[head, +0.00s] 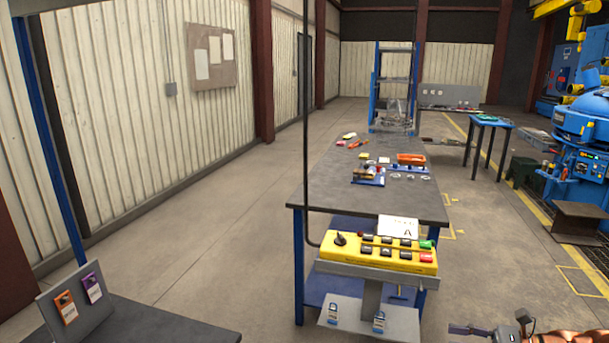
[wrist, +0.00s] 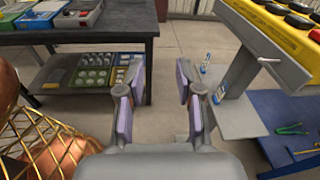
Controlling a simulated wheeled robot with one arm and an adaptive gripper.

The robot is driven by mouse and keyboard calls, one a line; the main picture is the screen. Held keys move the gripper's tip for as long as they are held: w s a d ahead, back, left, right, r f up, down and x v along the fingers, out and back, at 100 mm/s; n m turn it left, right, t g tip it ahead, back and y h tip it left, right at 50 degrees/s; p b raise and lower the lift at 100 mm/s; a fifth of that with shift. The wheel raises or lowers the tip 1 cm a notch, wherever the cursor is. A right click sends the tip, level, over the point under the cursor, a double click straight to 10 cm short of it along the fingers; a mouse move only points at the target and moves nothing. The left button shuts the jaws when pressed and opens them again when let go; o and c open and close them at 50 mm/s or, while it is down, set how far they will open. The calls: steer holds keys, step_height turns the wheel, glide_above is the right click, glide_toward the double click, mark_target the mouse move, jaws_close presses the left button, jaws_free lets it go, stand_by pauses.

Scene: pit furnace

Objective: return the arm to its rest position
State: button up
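My gripper (wrist: 158,95) shows in the wrist view with its two fingers, lined with pale purple pads, spread apart. Nothing is between them, only the floor behind. In the head view my gripper (head: 474,329) is at the bottom edge, right of centre, beside the copper-coloured part of my arm (head: 572,337). Most of the arm is cut off by the frame, so its full pose is hidden.
A yellow button panel (head: 375,252) stands on a grey pedestal, left of my gripper in the head view. Behind it is a long dark workbench (head: 330,190) with small items. A blue furnace machine (head: 585,125) stands at right. Open floor (head: 490,270) lies between them.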

steer(key=s+a+r+n+g+h, duration=0.25)
steer(key=s+a+n+g, duration=0.3)
steer(key=a, duration=0.55)
steer(key=s+a+r+n+g+h, duration=0.2)
steer(key=s+a+r+n+g, duration=0.25)
steer(key=a, duration=0.55)
steer(key=s+n+h, duration=1)
steer(key=s+n, duration=0.2)
steer(key=s, duration=0.5)
steer(key=shift+f+t+p, duration=0.3)
steer(key=shift+p, duration=0.1)
steer(key=shift+d+h, duration=0.1)
steer(key=shift+h, duration=0.15)
steer(key=shift+o, duration=1.4)
steer(key=shift+c, duration=0.8)
